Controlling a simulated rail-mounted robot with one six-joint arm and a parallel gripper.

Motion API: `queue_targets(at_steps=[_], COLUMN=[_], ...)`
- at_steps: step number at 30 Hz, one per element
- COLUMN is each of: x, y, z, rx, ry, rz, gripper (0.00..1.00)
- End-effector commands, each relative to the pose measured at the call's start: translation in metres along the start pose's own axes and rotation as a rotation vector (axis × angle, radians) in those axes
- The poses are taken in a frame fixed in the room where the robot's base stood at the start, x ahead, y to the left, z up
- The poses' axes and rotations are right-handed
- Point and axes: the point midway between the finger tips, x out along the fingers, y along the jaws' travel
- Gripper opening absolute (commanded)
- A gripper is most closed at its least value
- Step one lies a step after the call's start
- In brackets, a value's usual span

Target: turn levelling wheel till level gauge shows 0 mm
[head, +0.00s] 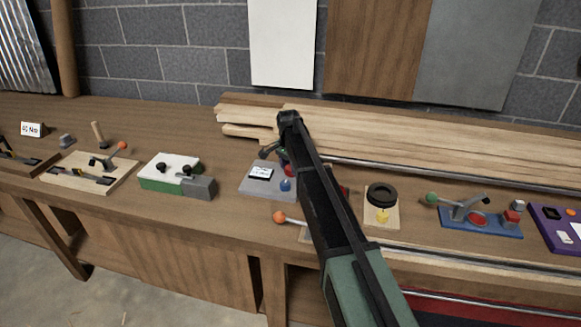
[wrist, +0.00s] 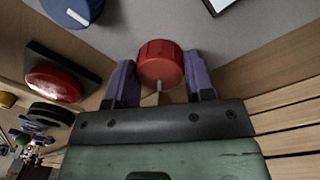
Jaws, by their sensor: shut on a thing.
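A grey plate (head: 262,189) on the bench carries a small white display (head: 261,173), a blue knob (head: 285,185) and a red knob, largely hidden by my arm in the head view. The display's dark figures are too small to read. In the wrist view, my gripper (wrist: 160,82) has its two purple fingers on either side of the round red knob (wrist: 160,60), shut on it. A pale mark shows on the knob's near side. The blue knob also shows in the wrist view (wrist: 72,8), at the top left. Only a corner of the display shows there, its reading out of view.
A black ring-shaped wheel (head: 382,194) on a wooden base stands to the right, then a blue lever fixture (head: 480,219). A green and white box (head: 175,178) stands to the left. Long timber boards (head: 400,150) lie behind. An orange-ended lever (head: 280,217) is at the front.

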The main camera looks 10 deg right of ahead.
Motion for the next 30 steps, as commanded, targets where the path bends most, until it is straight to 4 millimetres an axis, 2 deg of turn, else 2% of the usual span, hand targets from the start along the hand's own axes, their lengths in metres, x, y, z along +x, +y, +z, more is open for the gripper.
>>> queue_targets(at_steps=[11,30], x=[0.0003,0.0007], y=[0.0003,0.0021], z=[0.0004,0.001], rx=[-0.088,-0.585], ry=[0.005,0.034], rz=[0.001,0.002], gripper=[0.25,0.25])
